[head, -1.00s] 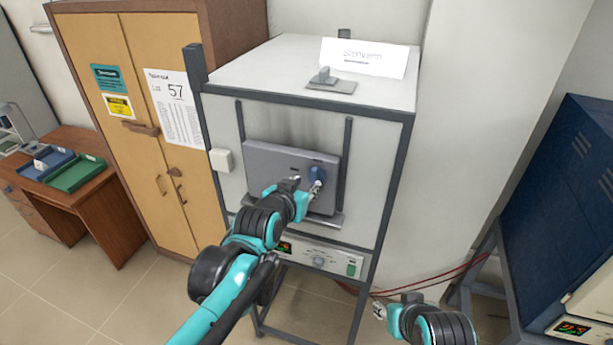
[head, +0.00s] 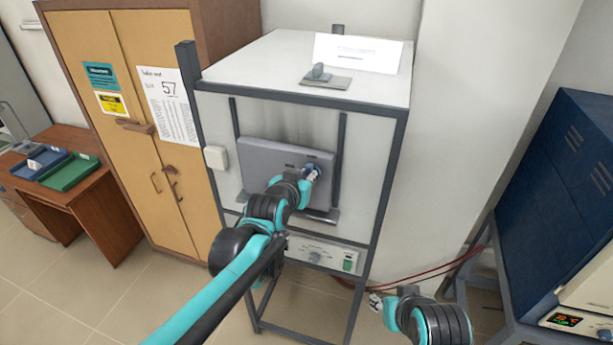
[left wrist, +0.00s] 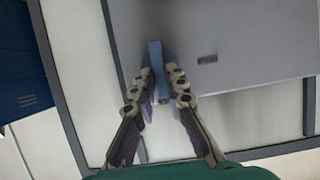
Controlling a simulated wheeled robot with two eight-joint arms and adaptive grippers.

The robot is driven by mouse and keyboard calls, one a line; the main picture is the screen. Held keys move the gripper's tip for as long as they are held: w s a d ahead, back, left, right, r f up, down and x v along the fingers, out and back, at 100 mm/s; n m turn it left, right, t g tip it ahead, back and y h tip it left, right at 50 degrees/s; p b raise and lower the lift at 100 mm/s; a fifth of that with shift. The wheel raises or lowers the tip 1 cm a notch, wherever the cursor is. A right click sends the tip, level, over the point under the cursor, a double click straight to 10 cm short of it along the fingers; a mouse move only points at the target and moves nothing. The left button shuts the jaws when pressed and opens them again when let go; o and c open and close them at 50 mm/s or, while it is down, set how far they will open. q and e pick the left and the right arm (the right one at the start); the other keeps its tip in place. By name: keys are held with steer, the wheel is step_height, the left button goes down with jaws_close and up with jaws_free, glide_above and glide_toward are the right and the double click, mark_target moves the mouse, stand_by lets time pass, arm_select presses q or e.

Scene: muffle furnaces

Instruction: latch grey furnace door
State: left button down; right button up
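The grey furnace (head: 365,175) stands in the middle of the head view. Its grey door (head: 262,160) lies over the front between two dark upright rails. A blue latch handle (left wrist: 156,62) is at the door's edge in the left wrist view; in the head view my gripper mostly covers it. My left gripper (head: 311,173) is at the right side of the door. In the left wrist view its fingers (left wrist: 159,74) close in on both sides of the handle. My right gripper (head: 376,302) is low, right of the furnace stand, away from the door; its fingers are too small to read.
A control panel (head: 318,255) sits below the door. A blue furnace (head: 560,190) stands at the right, with red cables behind. A tan cabinet (head: 95,50) and a wooden desk (head: 90,200) with trays are at the left. Floor is clear in front.

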stand_by(0.3)
arm_select(q)
steer(key=shift+w+a+f+n+t+h+b, duration=0.15)
steer(key=shift+a+f+n+h+b, duration=0.15)
steer(key=shift+n+h+b, duration=1.35)
steer(key=shift+a+f+n+t+h+b, duration=0.2)
steer(key=shift+n+h+b, duration=0.7)
steer(key=shift+n+b, duration=1.55)
steer(key=shift+w+a+f+n+t+h+b, duration=0.1)
steer(key=shift+a+f+n+h+b, duration=0.2)
steer(key=shift+n+h+b, duration=1.65)
steer(key=shift+n+y+p, duration=0.3)
steer(key=shift+n+y, duration=0.4)
steer(key=shift+n, duration=0.05)
steer(key=c, duration=1.5)
jaws_free()
steer(key=shift+c, duration=0.2)
